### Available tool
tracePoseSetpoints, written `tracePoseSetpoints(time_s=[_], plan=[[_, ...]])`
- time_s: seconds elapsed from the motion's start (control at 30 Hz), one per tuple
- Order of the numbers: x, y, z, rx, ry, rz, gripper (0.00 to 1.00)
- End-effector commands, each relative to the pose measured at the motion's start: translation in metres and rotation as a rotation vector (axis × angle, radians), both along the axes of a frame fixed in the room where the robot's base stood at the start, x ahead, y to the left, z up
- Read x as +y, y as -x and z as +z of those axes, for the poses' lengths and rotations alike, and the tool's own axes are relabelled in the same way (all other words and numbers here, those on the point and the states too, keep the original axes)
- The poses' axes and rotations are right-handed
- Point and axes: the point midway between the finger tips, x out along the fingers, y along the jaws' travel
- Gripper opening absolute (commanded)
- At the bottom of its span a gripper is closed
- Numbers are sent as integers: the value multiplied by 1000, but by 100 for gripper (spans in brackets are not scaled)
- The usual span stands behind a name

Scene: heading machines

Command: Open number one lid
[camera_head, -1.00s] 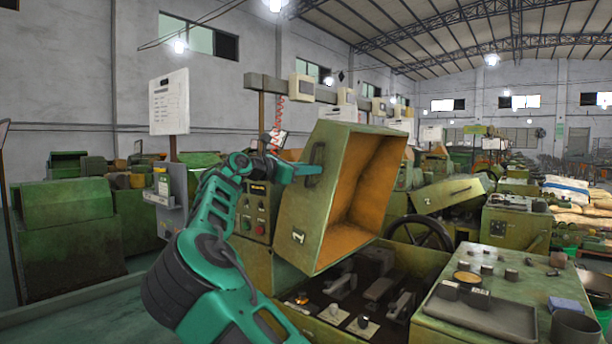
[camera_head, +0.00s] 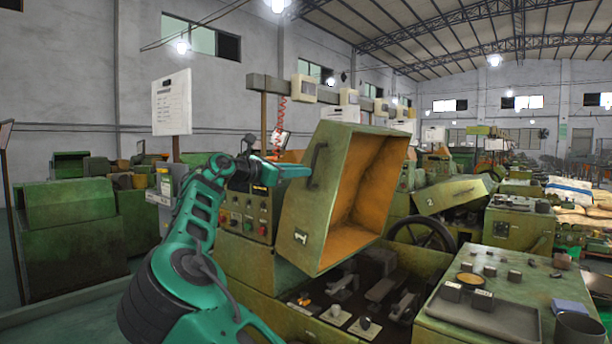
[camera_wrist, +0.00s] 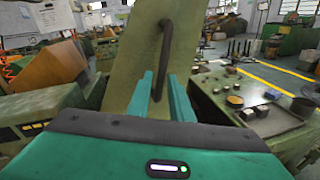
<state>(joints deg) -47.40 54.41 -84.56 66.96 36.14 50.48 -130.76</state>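The number one lid (camera_head: 312,215) is a green box-shaped cover with an orange inside, tilted up and standing open over its machine. A "1" plate (camera_head: 300,236) is on its outer face. Its dark bar handle (camera_head: 316,165) shows on the same face. My gripper (camera_head: 308,171) is just left of the handle. In the wrist view, the fingers (camera_wrist: 164,97) are parted, with the lower end of the handle (camera_wrist: 164,55) seen between them. They do not appear to grip it.
The opened machine bay (camera_head: 350,290) shows dark parts below the lid. A control panel (camera_head: 248,212) is behind my arm. A green bench with a tray (camera_head: 490,315) is at the right. The number two lid (camera_head: 452,194) lies beyond.

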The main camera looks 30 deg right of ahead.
Motion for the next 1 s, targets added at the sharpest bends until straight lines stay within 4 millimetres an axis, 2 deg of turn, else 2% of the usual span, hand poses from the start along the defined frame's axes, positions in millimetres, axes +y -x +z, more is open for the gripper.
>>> tracePoseSetpoints(time_s=[0.1,0.33,1.0], plan=[[23,3,1,1,2,2,20],[49,8,2,1,-1,0,20],[53,9,2,1,-2,0,20]])
